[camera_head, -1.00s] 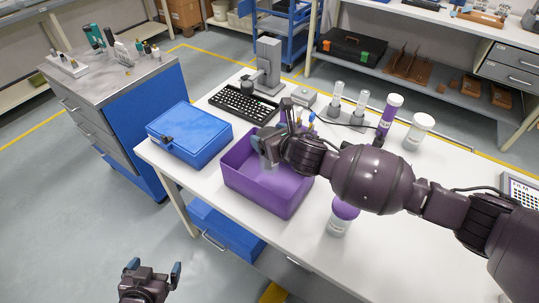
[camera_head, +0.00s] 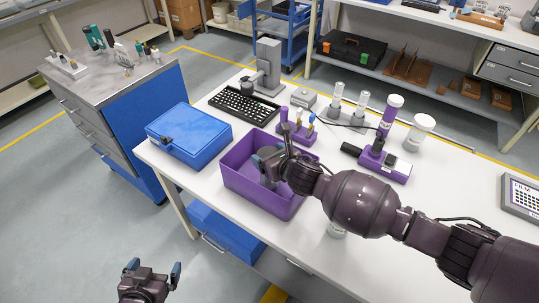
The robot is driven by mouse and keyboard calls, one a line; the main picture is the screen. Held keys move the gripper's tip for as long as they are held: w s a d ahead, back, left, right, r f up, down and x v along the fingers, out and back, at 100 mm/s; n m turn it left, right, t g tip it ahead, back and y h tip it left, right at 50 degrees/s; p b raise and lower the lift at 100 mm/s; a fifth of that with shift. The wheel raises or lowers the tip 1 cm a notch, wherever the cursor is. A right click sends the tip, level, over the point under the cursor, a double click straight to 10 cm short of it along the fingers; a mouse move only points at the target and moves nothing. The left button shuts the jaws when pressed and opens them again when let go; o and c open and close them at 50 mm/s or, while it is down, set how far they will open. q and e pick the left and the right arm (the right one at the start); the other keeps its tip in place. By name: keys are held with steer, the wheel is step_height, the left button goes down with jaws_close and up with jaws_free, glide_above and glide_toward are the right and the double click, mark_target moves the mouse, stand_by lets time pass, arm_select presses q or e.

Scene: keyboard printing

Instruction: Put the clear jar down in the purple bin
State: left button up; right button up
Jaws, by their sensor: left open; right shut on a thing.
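The purple bin (camera_head: 283,205) stands open on the white table. My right gripper (camera_head: 270,166) is inside its opening, with the hand pointing down and to the left. It is shut on the clear jar, which is mostly hidden by the fingers and hard to make out against the bin. I cannot tell whether the jar touches the bin floor. My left gripper (camera_head: 151,268) is open and empty, low at the left, in front of the table and away from the bin.
A blue case (camera_head: 188,133) lies left of the bin. A black keyboard (camera_head: 244,104) and a purple holder with small bottles (camera_head: 297,136) are behind it. A purple device (camera_head: 383,163) and white-lidded jar (camera_head: 420,131) stand to the right.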

steer(key=o, duration=1.1)
steer(key=shift+f, duration=0.1)
steer(key=shift+s+d+r, duration=0.25)
steer(key=shift+s+r, duration=0.1)
steer(key=v, duration=1.1)
steer(key=shift+p, duration=0.35)
steer(key=shift+f, duration=0.1)
